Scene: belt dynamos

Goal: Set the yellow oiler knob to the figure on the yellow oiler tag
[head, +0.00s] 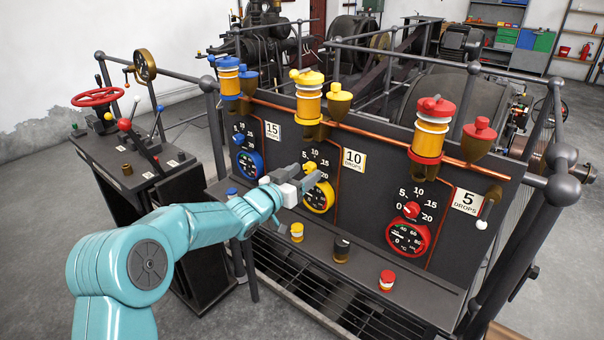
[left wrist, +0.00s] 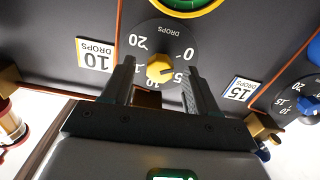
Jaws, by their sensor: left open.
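The yellow oiler knob (left wrist: 159,69) sits on a black dial plate marked in drops, upside down in the left wrist view. Its narrow end seems to point toward the 5. In the head view the knob (head: 310,167) is partly covered by my gripper. The yellow oiler tag (head: 354,160) reads 10 DROPS, right of the knob; it also shows in the left wrist view (left wrist: 95,55). My left gripper (left wrist: 158,72) is open, with one finger on either side of the knob; I cannot tell whether they touch it. My right gripper is not in view.
The blue oiler's tag (head: 273,131) reads 15 and the red oiler's tag (head: 467,201) reads 5. A yellow-rimmed gauge (head: 320,198) is below the yellow knob. Small pots stand on the ledge, including a red one (head: 387,280). A copper pipe (head: 380,131) crosses the panel top.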

